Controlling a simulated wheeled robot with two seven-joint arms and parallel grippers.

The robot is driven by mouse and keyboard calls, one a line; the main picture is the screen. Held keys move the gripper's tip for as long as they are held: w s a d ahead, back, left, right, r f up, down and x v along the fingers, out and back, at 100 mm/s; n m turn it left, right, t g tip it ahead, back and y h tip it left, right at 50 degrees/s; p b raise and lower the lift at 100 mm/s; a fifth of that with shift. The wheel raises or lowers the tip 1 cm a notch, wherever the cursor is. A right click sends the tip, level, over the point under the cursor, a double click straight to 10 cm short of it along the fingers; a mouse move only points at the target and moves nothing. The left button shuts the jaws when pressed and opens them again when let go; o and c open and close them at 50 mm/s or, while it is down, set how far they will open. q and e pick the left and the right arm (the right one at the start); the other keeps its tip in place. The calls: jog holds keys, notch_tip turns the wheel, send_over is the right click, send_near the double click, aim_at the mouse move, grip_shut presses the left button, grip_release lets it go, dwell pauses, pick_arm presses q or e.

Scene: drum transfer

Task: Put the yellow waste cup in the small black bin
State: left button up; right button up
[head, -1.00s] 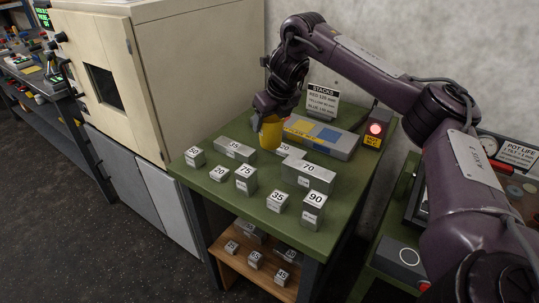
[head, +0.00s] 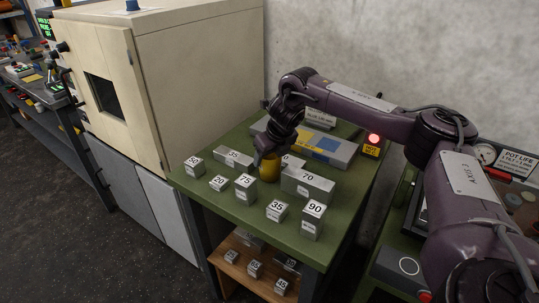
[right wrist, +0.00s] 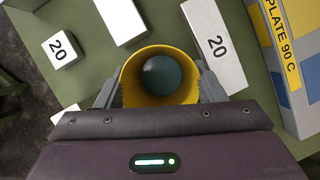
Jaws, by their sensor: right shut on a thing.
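The yellow waste cup (head: 269,168) is in my right gripper (head: 267,156), above or on the green table (head: 235,225) among the grey blocks. Whether its base touches the table I cannot tell. In the right wrist view the cup (right wrist: 132,77) shows open end toward the camera, with a dark teal round surface inside. A finger of my right gripper (right wrist: 160,86) lies on each side of it, shut on it. I cannot make out the small black bin in either view. My left gripper is not in view.
Several numbered grey blocks, such as the 70 block (head: 308,184) and the 90 block (head: 313,220), stand around the cup. A grey plate with blue and yellow patches (head: 325,148) lies behind. A lit red lamp (head: 374,139) stands at the back right. A cream cabinet (head: 205,85) rises at left.

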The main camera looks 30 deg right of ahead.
jog(key=o, duration=1)
jog(key=shift+f, duration=0.1)
jog(key=shift+c, duration=0.2)
